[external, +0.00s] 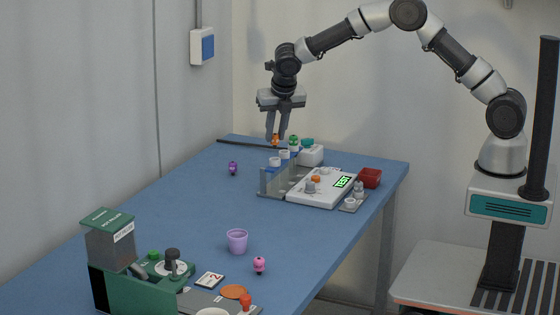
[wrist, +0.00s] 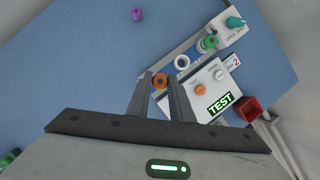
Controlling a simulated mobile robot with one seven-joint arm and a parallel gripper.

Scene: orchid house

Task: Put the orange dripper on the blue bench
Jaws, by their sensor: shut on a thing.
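The orange dripper (external: 275,141) is between the fingertips of my gripper (external: 277,136), which is shut on it. In the wrist view the dripper shows as an orange ring (wrist: 160,80) between the two fingers. My gripper points down and holds it above the far part of the blue bench (external: 200,200), near a small rack (external: 272,180). A green dripper (external: 293,141) stands close on the right.
A white device (external: 325,190) with a TEST display and a red box (external: 370,178) stand right of the rack. A purple dripper (external: 233,168), a lilac cup (external: 237,241), a pink dripper (external: 259,265) and a green machine (external: 135,285) are on the bench. The bench's left-middle is clear.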

